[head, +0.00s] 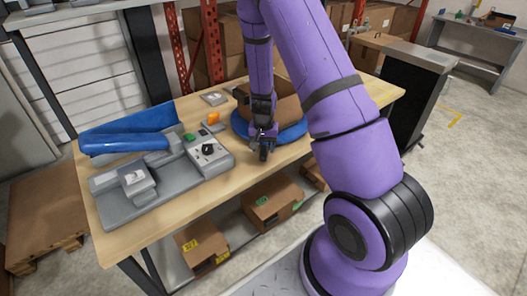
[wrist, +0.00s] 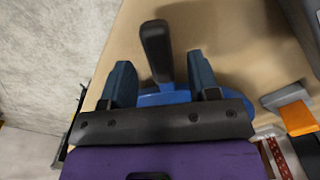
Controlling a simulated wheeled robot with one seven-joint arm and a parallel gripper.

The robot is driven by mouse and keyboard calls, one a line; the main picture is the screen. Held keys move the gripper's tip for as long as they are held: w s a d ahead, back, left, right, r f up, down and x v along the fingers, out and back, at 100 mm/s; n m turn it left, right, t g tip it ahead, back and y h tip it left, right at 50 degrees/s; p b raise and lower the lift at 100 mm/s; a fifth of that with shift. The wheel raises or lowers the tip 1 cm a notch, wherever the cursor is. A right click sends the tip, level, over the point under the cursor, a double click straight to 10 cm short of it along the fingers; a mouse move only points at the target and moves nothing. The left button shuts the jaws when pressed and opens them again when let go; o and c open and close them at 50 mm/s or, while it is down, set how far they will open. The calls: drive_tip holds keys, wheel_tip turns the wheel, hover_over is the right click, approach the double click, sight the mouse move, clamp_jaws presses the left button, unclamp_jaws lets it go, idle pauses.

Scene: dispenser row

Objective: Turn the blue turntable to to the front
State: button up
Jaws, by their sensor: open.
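The blue turntable (head: 295,132) lies flat on the wooden table, with a brown box (head: 288,106) on it. My arm hides part of both. In the wrist view, a piece of the blue disc (wrist: 168,97) shows behind my gripper's palm. A black handle (wrist: 156,45) sticks out from the disc's edge. My gripper (head: 262,138) points down at the front left edge of the turntable. In the wrist view, its two fingers (wrist: 161,68) are apart, one on each side of the handle, with visible gaps.
Left on the table (head: 240,165) are a grey device with a black knob (head: 208,149), a grey fixture (head: 135,180), a blue chute (head: 125,142) and an orange block (head: 213,118). Boxes (head: 272,203) sit on the shelf below. A black cabinet (head: 412,95) stands at the right.

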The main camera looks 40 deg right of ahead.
drive_tip(key=shift+f, duration=1.15)
clamp_jaws()
drive_tip(key=shift+d, duration=0.1)
